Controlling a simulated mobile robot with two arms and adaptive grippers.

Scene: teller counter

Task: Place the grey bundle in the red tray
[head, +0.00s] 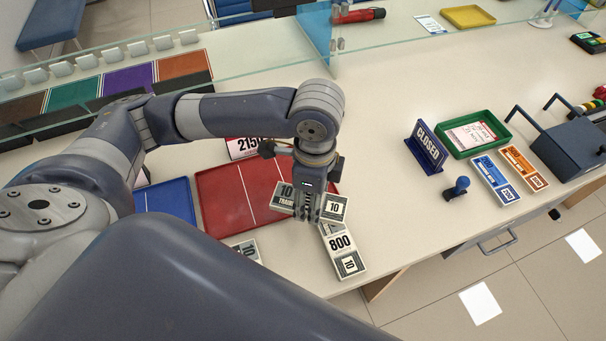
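The red tray (222,196) lies on the counter, with a white line across its floor. A grey bundle (335,208) marked 10 is at the tray's right front corner, its middle hidden by my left gripper (308,212). The gripper points down and its fingers straddle this bundle, seemingly shut on it. The bundle overlaps the tray's edge in the picture; I cannot tell its height. A third grey bundle (247,248) is partly hidden by my arm. My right gripper is not in view.
A CLOSED sign (427,148), green tray (474,134), blue bundle (494,180) and orange bundle (523,167) are to the right. Glass screens (318,27) stand at the back.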

